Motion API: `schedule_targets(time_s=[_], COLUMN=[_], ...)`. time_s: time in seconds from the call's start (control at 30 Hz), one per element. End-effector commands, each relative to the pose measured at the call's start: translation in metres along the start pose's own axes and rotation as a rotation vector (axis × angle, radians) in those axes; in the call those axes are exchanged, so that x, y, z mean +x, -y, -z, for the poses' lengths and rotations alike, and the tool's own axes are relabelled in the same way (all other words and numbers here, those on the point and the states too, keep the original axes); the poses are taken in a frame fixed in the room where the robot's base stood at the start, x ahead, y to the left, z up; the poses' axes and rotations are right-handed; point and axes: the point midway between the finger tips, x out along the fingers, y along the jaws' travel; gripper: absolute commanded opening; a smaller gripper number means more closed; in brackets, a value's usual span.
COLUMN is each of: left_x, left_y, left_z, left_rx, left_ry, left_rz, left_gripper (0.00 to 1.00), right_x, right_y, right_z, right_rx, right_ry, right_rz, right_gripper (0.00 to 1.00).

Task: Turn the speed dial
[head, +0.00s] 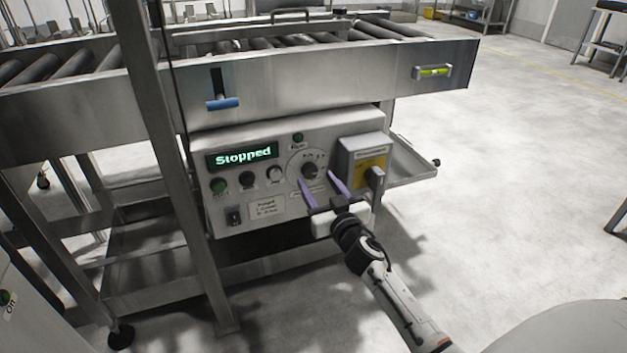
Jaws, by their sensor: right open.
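The speed dial (309,171) is a dark round knob on a light scale plate, at the right part of the control panel (230,140) under the roller conveyor. My right gripper (321,182) is open. Its two purple fingers point up toward the panel, one on the left and one on the right of the dial, a little below it. Whether the fingers touch the dial or the panel cannot be told. The display (242,155) reads "Stopped" in green. My left gripper is not in view.
A steel post (165,150) stands left of the panel.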

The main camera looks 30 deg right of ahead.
Motion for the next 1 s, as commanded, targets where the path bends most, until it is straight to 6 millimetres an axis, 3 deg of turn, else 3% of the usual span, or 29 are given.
schedule_targets(time_s=[0.2,0.57,0.83,1.0], left_x=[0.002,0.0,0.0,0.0], left_y=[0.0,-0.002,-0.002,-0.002], left_z=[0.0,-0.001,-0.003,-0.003], left_rx=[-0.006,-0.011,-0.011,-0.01], left_ry=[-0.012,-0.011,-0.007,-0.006], left_rz=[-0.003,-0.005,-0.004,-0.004], left_gripper=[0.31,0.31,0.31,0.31], right_x=[0.028,0.035,0.034,0.034], right_y=[0.0,0.0,0.0,0.0], right_z=[-0.001,-0.001,-0.001,-0.001], right_rx=[-0.001,0.0,0.0,-0.007], right_ry=[0.0,0.001,0.001,0.001], right_rz=[0.0,0.0,0.0,0.0], right_gripper=[0.51,0.51,0.1,0.1])
